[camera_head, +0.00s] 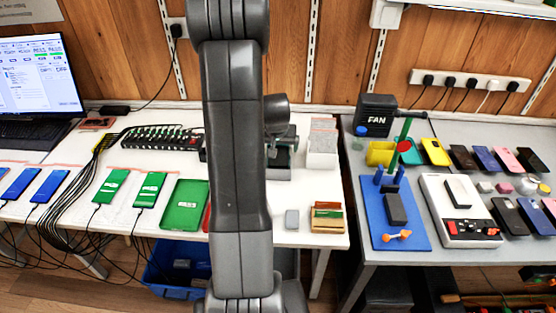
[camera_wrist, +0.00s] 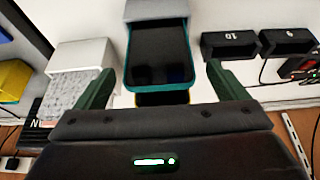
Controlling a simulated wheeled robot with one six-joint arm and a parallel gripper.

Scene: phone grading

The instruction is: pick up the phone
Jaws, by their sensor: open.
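A phone (camera_wrist: 158,50) with a glossy black face and a teal edge lies in the middle of the wrist view. Its upper end in that view meets a grey block or holder (camera_wrist: 155,10). A yellow edge (camera_wrist: 162,98) shows just under its near end. My gripper (camera_wrist: 160,69) is open, with one dark green finger on each side of the phone and a visible gap to both sides. I cannot tell how far above the phone the fingers are. In the head view my arm hides most of this spot.
Grey-white boxes (camera_head: 322,142) stand close beside the spot. Numbered black slots (camera_wrist: 228,42) and a power strip (camera_head: 160,138) are on the other side. Green-screened phones (camera_head: 150,190) lie at left. A fan box (camera_head: 376,115) and more phones (camera_head: 508,217) are on the right table.

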